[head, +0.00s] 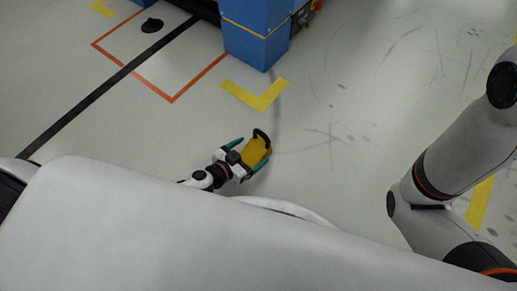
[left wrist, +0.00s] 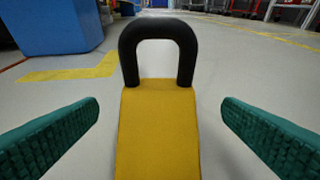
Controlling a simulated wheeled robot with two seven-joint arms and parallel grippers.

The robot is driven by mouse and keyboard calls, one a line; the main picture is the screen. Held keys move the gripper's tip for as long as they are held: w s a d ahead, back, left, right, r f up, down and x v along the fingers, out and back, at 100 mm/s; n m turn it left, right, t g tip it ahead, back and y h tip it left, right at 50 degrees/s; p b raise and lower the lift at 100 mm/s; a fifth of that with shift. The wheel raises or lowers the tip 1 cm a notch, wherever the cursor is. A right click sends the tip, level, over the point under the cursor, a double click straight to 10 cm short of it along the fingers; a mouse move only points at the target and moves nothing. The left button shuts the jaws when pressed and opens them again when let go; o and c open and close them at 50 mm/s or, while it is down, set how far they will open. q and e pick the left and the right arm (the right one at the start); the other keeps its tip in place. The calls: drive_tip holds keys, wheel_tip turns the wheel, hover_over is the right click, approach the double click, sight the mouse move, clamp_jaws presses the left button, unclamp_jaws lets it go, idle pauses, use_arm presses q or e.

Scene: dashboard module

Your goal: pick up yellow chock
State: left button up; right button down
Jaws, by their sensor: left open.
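The yellow chock (head: 256,153) with a black loop handle (head: 262,136) is low near the floor in the middle of the head view. In the left wrist view the yellow chock (left wrist: 158,135) fills the lower middle, with its black handle (left wrist: 158,42) standing up at its far end. My left gripper (head: 246,154) is open, with one green finger on each side of the chock. In the left wrist view a gap shows between each finger and the chock. My right gripper is not in view; only my right arm shows at the right of the head view.
A blue block-like post (head: 256,40) stands at the top, also at the upper left of the wrist view. Yellow corner tape (head: 256,96), an orange outline and a black line mark the floor. A small black object (head: 152,25) lies at top left. Floor right of the chock is clear.

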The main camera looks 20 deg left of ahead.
sight(257, 146)
use_arm(q)
drive_tip(key=shift+b+x, duration=1.15)
drive_tip(key=shift+x, duration=2)
drive_tip(key=shift+r, duration=0.1)
drive_tip(key=c, duration=1.3)
